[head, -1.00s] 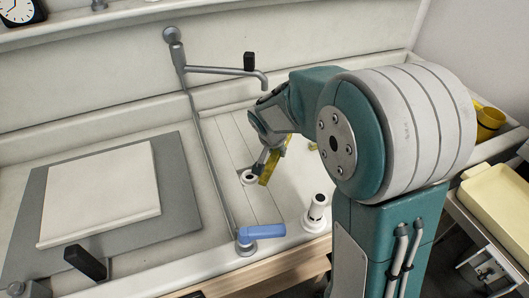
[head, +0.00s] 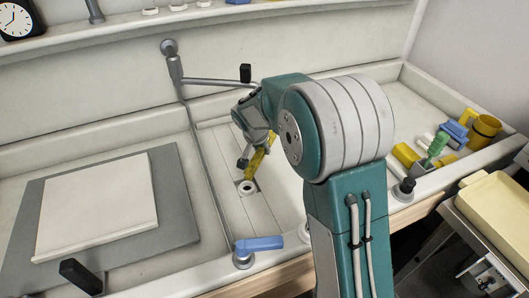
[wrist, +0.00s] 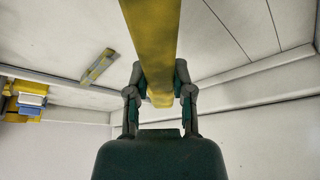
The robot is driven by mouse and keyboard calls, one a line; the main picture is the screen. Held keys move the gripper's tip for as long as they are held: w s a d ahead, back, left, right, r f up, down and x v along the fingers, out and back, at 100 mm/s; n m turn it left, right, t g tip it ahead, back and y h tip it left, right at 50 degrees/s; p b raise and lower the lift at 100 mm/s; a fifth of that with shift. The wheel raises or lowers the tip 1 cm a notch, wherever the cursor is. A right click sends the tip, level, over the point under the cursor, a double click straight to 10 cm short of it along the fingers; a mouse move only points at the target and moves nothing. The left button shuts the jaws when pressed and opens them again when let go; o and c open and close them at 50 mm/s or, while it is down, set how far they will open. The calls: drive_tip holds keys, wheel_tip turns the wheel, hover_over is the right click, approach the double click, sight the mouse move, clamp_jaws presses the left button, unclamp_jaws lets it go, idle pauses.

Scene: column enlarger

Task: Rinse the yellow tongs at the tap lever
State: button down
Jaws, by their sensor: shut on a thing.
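My gripper (head: 254,154) is shut on the yellow tongs (head: 257,164) and holds them over the light basin, close to the drain. In the wrist view the tongs (wrist: 152,35) run up between the fingers of my gripper (wrist: 159,78). The grey tap spout (head: 212,81) with a black knob reaches out from the back wall, behind my arm. Its outlet end is hidden by the arm. The blue tap lever (head: 259,244) lies at the basin's front rim, in front and below the gripper. No water shows.
A grey board with a white sheet (head: 98,204) lies at the left. A yellow mug (head: 483,129), a green-handled item (head: 437,145) and blue and yellow things crowd the right end. A cream tray (head: 497,204) stands outside at the right. A yellow strip (wrist: 98,67) lies apart.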

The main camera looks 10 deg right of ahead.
drive_tip(key=w+a+f, duration=0.1)
drive_tip(key=w, duration=0.5)
drive_tip(key=shift+w+a+f, duration=0.15)
drive_tip(key=shift+a+f, duration=0.05)
drive_tip(key=shift+a, duration=0.15)
drive_tip(key=shift+d, duration=0.1)
idle(0.4)
drive_tip(key=shift+w+d, duration=0.15)
drive_tip(key=shift+d, duration=0.35)
drive_tip(key=shift+a, duration=0.15)
drive_tip(key=shift+a, duration=0.45)
drive_tip(key=shift+d, duration=0.15)
drive_tip(key=shift+d, duration=0.45)
